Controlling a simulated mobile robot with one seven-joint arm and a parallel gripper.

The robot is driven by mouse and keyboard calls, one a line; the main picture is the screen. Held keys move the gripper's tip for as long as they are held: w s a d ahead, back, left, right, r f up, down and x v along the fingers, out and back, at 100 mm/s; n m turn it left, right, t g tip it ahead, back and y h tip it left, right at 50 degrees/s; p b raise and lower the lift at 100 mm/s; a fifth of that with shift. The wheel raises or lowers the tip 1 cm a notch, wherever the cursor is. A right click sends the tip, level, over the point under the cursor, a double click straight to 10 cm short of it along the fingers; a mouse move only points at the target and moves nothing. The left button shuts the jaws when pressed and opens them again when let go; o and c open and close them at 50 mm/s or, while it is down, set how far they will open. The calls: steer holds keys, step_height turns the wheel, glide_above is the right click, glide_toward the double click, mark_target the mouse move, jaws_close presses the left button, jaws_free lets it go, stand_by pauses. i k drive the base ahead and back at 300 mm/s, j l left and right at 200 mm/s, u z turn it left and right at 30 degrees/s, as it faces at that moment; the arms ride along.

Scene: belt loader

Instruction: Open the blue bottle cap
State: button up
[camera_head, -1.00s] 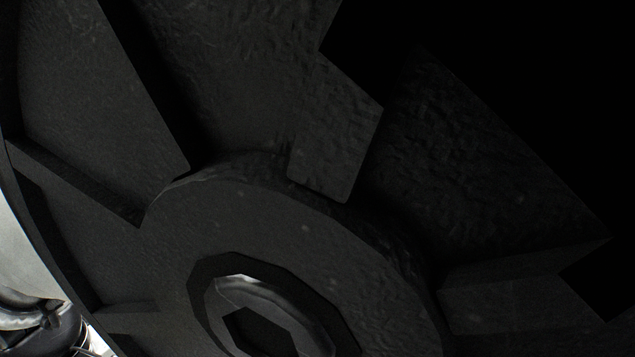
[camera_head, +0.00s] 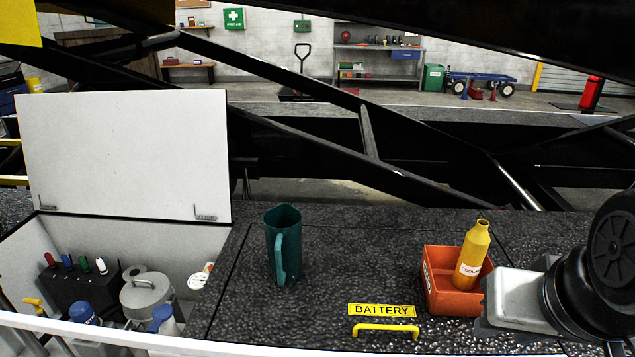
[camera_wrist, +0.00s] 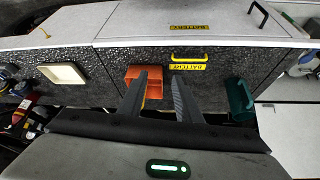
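Two blue caps show in the open white compartment at the lower left of the head view. One blue cap (camera_head: 84,312) tops a container at the front. The other blue cap (camera_head: 163,314) tops a white bottle (camera_head: 168,327) to its right. The lower parts of both containers are hidden by the compartment's front edge. In the wrist view my gripper (camera_wrist: 160,77) is open, its two dark fingers apart with nothing between them. It points toward the dark deck near the orange bin, well away from the caps.
The white lid (camera_head: 125,155) stands open behind the compartment. A grey can (camera_head: 147,298) stands beside the caps. On the deck are a green jug (camera_head: 283,235), a yellow handle (camera_head: 386,328) and an orange bin (camera_head: 437,297) with a yellow bottle (camera_head: 473,255). Black beams cross behind.

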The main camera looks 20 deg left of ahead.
mark_target(164, 312)
steer(key=u, duration=0.35)
steer(key=k+j+u, duration=0.1)
steer(key=u, duration=0.25)
steer(key=j+u, duration=0.2)
steer(key=u, duration=0.95)
steer(key=i+j+u, duration=0.1)
steer(key=i+j, duration=0.55)
steer(key=j, duration=0.15)
steer(key=i+j+z, duration=0.1)
steer(key=i+j, duration=0.15)
steer(key=j+u, duration=0.15)
steer(key=i+l, duration=0.05)
